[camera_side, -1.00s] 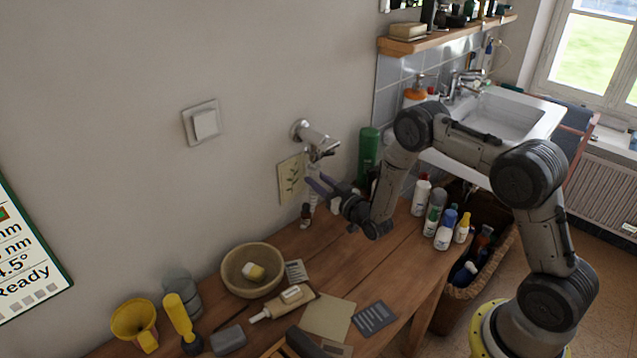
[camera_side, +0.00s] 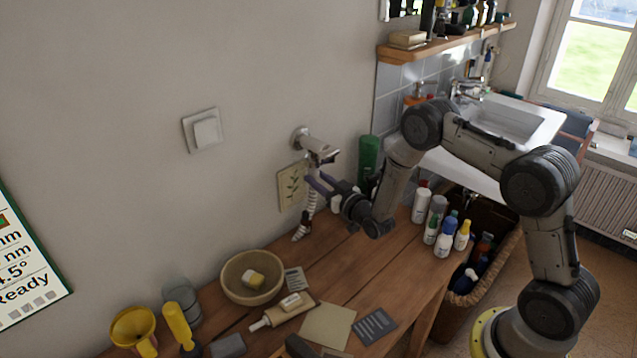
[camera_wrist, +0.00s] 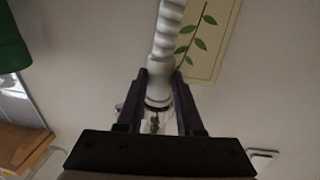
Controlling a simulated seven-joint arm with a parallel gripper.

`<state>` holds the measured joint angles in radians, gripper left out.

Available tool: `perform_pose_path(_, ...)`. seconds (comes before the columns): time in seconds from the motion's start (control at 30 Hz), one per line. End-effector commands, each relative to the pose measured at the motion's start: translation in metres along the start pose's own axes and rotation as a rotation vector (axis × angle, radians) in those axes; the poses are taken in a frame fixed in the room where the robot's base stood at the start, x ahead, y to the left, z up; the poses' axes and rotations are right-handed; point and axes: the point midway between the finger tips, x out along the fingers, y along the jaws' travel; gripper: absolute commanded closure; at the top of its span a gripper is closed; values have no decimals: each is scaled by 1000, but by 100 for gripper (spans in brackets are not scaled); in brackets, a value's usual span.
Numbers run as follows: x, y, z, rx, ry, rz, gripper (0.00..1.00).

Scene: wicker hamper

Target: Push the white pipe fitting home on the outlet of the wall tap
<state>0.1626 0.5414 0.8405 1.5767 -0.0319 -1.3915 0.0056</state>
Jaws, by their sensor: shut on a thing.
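The chrome wall tap (camera_side: 318,147) juts from the wall, its outlet end just above my gripper. My gripper (camera_side: 314,181) has its dark fingers shut on the white pipe fitting, close under the tap. In the wrist view my gripper (camera_wrist: 160,82) has a finger on each side of the white pipe fitting (camera_wrist: 159,76), with its ribbed white hose (camera_wrist: 168,30) running upward in that picture. Metal of the tap (camera_wrist: 155,121) shows between the fingers beside the fitting's mouth. I cannot tell whether the fitting is seated on the outlet. The hose (camera_side: 311,205) hangs down toward the table in the side view.
The wooden table (camera_side: 375,265) lies below. A leaf-pattern plaque (camera_side: 291,187) is on the wall close behind the hose. A green bottle (camera_side: 368,152) stands right of the tap. A bowl (camera_side: 250,290), tube (camera_side: 283,309) and yellow funnel (camera_side: 133,326) lie front left.

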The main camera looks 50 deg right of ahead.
Motion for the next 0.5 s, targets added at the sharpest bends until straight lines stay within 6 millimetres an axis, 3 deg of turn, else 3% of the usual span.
perform_pose_path(0.5, 0, 0, -5, 0, 1, 0, 100)
